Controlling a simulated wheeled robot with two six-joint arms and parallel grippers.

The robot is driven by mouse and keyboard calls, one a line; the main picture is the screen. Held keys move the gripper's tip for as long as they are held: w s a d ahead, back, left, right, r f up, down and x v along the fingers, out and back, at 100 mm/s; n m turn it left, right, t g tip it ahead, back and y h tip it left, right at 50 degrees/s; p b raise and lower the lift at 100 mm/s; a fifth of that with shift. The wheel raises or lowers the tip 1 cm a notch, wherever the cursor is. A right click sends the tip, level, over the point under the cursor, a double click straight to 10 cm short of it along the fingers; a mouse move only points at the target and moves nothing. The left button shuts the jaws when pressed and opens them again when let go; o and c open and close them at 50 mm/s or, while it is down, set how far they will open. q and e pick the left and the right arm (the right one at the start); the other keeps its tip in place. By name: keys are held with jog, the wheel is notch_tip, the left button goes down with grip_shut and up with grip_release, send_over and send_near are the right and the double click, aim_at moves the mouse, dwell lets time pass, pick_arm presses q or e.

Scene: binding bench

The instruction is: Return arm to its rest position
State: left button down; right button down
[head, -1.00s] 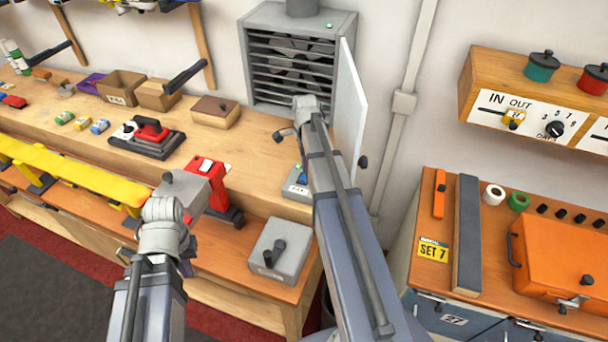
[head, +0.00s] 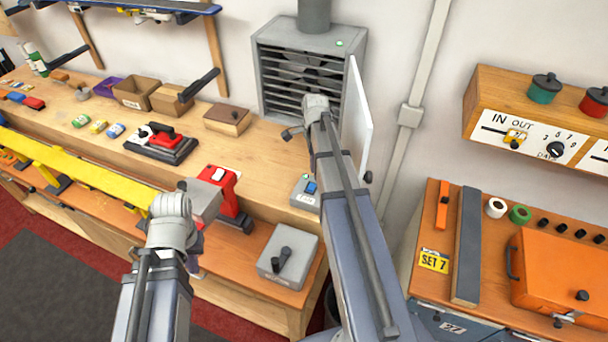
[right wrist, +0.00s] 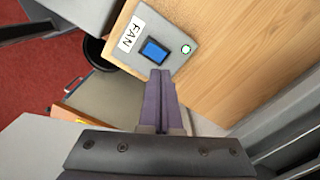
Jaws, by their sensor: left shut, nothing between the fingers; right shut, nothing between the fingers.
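My right arm reaches up the middle of the head view, and its gripper is hidden there behind the forearm. In the right wrist view, my right gripper (right wrist: 160,78) has its fingers together and empty. The tips are just below the blue switch of the grey FAN box (right wrist: 153,50); I cannot tell whether they touch it. A green light glows beside the switch. The FAN box also shows in the head view (head: 303,199). My left gripper (head: 196,264) is mostly hidden behind its own wrist, with only a bit of finger visible, shut and empty, in front of the lower bench shelf.
A red and grey machine (head: 232,196) stands close beyond my left wrist. A grey lever box (head: 287,262) sits between the arms. The louvred vent (head: 300,75) has an open white door (head: 356,120) close to my right arm. An orange case (head: 560,268) lies at the right.

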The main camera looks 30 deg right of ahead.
jog(key=s+a+f+n+b, duration=0.2)
jog(key=s+a+n, duration=0.3)
jog(key=a+n, duration=0.3)
jog(key=s+a+f+n+b, duration=0.2)
jog(key=s+a+n, duration=0.4)
jog(key=a+n, duration=0.3)
jog(key=s+a+f+n+h+b, duration=0.1)
jog(key=s+a+f+n+b, duration=0.2)
jog(key=a, duration=1)
jog(key=s+n, duration=0.2)
jog(key=n, duration=0.3)
jog(key=shift+s+a+n, duration=0.25)
jog(key=shift+n, duration=0.15)
jog(key=shift+a+f, duration=0.1)
